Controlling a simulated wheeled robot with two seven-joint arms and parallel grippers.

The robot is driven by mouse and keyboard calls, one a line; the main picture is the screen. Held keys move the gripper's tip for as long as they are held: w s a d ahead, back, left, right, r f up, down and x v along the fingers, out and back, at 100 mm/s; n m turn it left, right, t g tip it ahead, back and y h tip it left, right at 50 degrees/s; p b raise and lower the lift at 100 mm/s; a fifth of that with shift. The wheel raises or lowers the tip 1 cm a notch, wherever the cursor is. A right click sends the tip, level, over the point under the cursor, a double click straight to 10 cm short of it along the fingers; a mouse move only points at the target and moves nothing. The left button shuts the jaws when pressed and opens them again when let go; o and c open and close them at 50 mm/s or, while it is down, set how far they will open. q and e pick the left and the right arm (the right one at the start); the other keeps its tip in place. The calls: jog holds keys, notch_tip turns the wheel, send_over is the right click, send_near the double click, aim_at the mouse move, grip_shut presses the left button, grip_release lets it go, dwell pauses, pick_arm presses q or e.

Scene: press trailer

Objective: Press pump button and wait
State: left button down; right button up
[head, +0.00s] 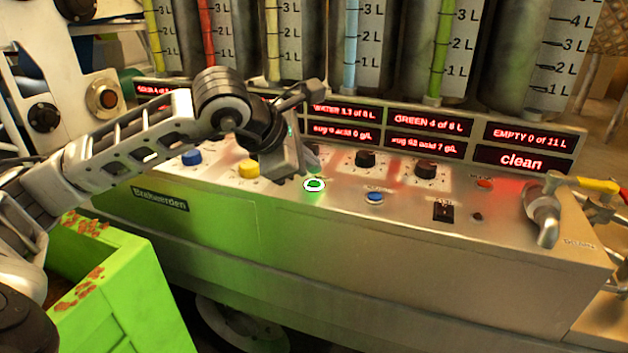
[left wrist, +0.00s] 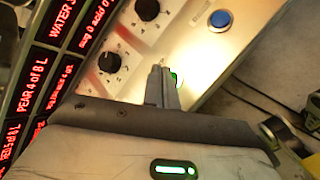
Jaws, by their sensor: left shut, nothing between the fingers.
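A green lit button (head: 314,185) with a pale ring sits on the sloped metal control panel (head: 400,225); its label is not readable. My left gripper (head: 301,168) is shut and empty, its tips pointing down just behind and left of this button. In the left wrist view the shut fingers (left wrist: 161,76) cover most of the green button (left wrist: 176,80), with only a glowing edge showing. I cannot tell whether the tips touch it. A blue button (head: 375,197) lies to its right and also shows in the left wrist view (left wrist: 220,19). My right gripper is not in view.
Black knobs (head: 365,158) stand behind the buttons, below red displays (head: 520,160) and tall gauge tubes. A yellow button (head: 248,168) is left of the gripper. A metal tap (head: 542,215) juts out at right. A bright green bin (head: 120,290) stands front left.

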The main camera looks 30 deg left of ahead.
pick_arm(q)
jog(key=shift+r+p, duration=1.45)
jog(key=shift+r, duration=0.85)
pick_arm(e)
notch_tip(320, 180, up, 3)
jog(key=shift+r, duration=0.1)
pick_arm(q)
notch_tip(320, 180, up, 9)
jog(key=p, duration=0.7)
send_over(309, 186)
jog(key=shift+r, duration=0.45)
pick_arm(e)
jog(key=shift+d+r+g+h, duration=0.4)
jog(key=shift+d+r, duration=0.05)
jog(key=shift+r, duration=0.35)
